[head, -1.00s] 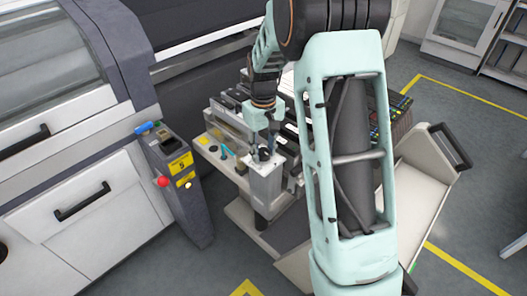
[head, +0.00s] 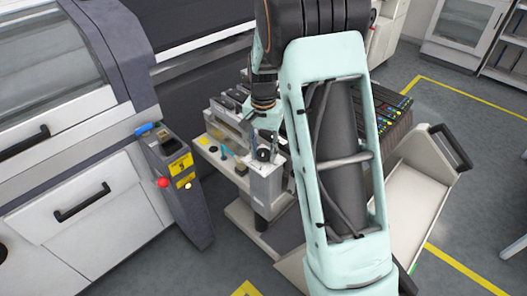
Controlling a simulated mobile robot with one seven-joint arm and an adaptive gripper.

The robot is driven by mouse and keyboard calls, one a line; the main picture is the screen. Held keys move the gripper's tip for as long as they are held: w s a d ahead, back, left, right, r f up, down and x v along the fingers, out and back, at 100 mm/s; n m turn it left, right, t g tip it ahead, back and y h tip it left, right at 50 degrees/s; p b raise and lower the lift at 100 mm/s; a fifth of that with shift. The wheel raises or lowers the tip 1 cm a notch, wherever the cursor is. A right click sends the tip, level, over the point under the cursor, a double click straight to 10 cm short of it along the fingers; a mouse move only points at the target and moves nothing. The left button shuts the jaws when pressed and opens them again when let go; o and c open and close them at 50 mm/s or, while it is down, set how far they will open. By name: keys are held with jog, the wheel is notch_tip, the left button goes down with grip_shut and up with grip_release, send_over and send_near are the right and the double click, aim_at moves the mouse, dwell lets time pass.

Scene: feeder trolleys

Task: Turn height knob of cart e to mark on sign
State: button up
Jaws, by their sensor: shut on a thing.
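The feeder trolley (head: 237,211) stands in the middle of the head view, with a pale box (head: 266,186) at its near corner. A small dark knob (head: 264,155) sits on top of this box. My gripper (head: 266,143) points down at the box top and is shut on the knob; the fingers are small and partly hidden. The knob's pointer and any marks around it are too small to read. I cannot make out a letter on the trolley or a sign with a setting.
A grey post (head: 182,190) with yellow labels, a red button (head: 163,182) and a blue handle stands left of the trolley. Rows of dark feeders (head: 393,115) lie behind my arm. A pale tray (head: 432,185) extends right. Open floor lies at front left.

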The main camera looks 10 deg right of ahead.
aim_at(263, 152)
jog(key=shift+s+f+m, duration=0.25)
jog(key=shift+f+m, duration=0.05)
jog(key=shift+m, duration=0.3)
jog(key=o, duration=1.2)
jog(key=shift+w, duration=0.1)
jog(key=shift+c, duration=0.2)
jog(key=shift+w+r, duration=0.1)
jog(key=shift+r, duration=0.15)
jog(key=shift+w+r, duration=0.1)
jog(key=shift+r, duration=0.2)
notch_tip(263, 152, up, 11)
jog(key=shift+r, duration=0.1)
